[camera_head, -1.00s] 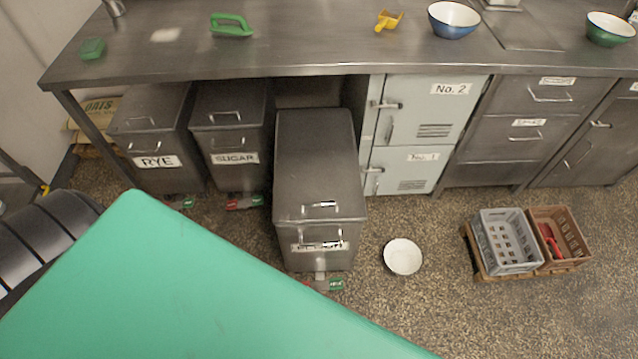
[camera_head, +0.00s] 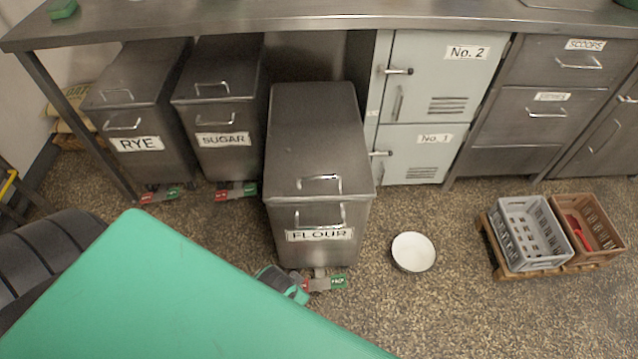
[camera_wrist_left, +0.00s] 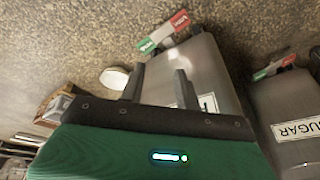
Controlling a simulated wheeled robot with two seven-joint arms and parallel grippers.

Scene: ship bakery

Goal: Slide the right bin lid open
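The right bin, labelled FLOUR (camera_head: 320,235), stands on the floor out from under the worktop, right of the other two bins. Its grey lid (camera_head: 315,125) covers the top, with a metal handle (camera_head: 320,182) near the front edge. A second handle is on the front above the label. In the left wrist view my left gripper (camera_wrist_left: 160,68) has its two dark fingers apart with nothing between them; the FLOUR bin (camera_wrist_left: 210,75) shows upside down beyond them. In the head view only a small green and dark part beside the bin's foot seems to be my left gripper. My right gripper is not seen.
The RYE bin (camera_head: 140,120) and SUGAR bin (camera_head: 222,115) stand under the worktop (camera_head: 300,14). A white bowl (camera_head: 413,252) lies on the floor right of the FLOUR bin. A grey crate (camera_head: 530,235) and brown crate (camera_head: 590,225) stand farther right. Red-green pedals (camera_head: 325,283) stick out at the bins' feet.

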